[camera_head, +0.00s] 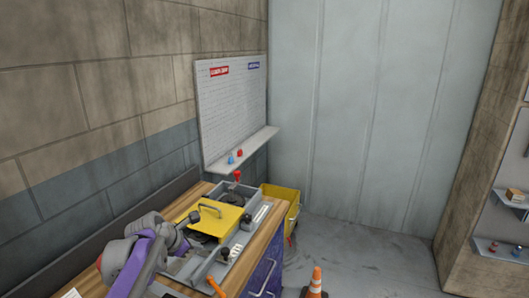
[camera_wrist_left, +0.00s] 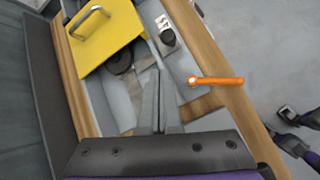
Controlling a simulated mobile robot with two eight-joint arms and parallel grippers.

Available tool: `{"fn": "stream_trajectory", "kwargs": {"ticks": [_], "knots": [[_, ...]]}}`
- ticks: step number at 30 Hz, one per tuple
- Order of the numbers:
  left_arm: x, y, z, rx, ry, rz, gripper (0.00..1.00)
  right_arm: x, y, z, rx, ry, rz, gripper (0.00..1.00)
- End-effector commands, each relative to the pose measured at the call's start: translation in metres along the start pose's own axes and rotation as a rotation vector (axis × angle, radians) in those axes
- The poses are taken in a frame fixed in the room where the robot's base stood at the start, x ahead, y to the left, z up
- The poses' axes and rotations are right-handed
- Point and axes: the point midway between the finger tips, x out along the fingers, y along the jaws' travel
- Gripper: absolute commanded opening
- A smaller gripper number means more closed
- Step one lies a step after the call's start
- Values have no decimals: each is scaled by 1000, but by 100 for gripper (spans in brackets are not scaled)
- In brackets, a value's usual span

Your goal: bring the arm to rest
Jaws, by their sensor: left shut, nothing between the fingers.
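My left arm comes in at the lower left of the head view, over the workbench. In the left wrist view my left gripper (camera_wrist_left: 155,75) has its two grey fingers together with nothing between them. They point toward the grey fixture (camera_wrist_left: 143,47) on the bench, beside a yellow plate (camera_wrist_left: 105,42) with a metal handle. I cannot tell whether the fingertips touch the fixture. The yellow plate (camera_head: 214,221) also shows in the head view, just beyond the arm.
An orange lever (camera_wrist_left: 217,81) sticks out over the wooden bench edge (camera_wrist_left: 222,62). A black knob (camera_wrist_left: 168,38) stands on the fixture. A yellow bin (camera_head: 283,193) is behind the bench, and an orange cone (camera_head: 315,282) is on the floor.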

Motion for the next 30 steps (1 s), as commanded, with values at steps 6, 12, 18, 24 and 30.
{"fn": "stream_trajectory", "kwargs": {"ticks": [6, 12, 18, 24, 30], "knots": [[-55, -108, -40, 781, 88, -62, 0, 0, 0, 0, 0, 0, 0, 100], [-90, -198, -101, 1495, 144, -161, 0, 0, 0, 0, 0, 0, 0, 100], [-105, -264, -164, 2064, 166, -275, 0, 0, 0, 0, 0, 0, 0, 100], [-108, -288, -193, 2317, 167, -338, 0, 0, 0, 0, 0, 0, 0, 100], [-109, -290, -195, 2341, 166, -344, 0, 0, 0, 0, 0, 0, 0, 100]]}}
